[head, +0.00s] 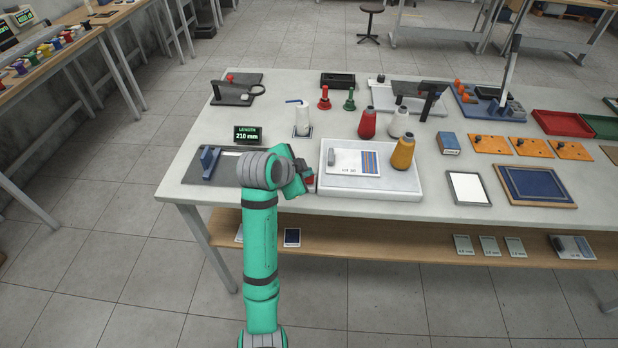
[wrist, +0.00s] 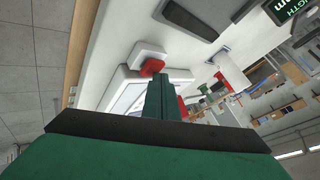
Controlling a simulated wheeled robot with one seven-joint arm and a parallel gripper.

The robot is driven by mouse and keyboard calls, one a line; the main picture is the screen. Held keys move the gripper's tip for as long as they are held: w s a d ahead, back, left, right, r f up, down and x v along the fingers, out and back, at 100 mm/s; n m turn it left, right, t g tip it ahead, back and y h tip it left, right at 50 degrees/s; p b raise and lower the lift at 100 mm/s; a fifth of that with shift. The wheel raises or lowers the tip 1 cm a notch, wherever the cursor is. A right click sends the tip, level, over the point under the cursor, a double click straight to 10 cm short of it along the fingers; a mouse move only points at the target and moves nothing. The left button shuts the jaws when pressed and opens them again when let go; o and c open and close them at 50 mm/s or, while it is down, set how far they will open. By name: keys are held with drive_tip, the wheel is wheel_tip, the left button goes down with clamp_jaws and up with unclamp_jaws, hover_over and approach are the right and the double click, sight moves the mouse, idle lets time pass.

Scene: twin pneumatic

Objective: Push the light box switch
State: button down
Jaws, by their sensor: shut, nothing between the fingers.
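A red switch (wrist: 152,66) sits on a small white base beside the light box corner in the wrist view. In the head view only a bit of red (head: 309,181) shows beside my gripper (head: 301,184), which hides the rest. In the wrist view my gripper (wrist: 159,84) is shut and empty, its green fingertips right by the red switch. I cannot tell whether they touch it.
A dark measuring plate with a blue block (head: 209,158) lies left of my gripper, with a length display (head: 248,134) behind it. Red (head: 367,123), white and yellow (head: 403,153) cones stand on or near the light box. A white-faced framed panel (head: 468,188) lies right.

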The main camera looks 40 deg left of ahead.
drive_tip(key=shift+r, duration=2.95)
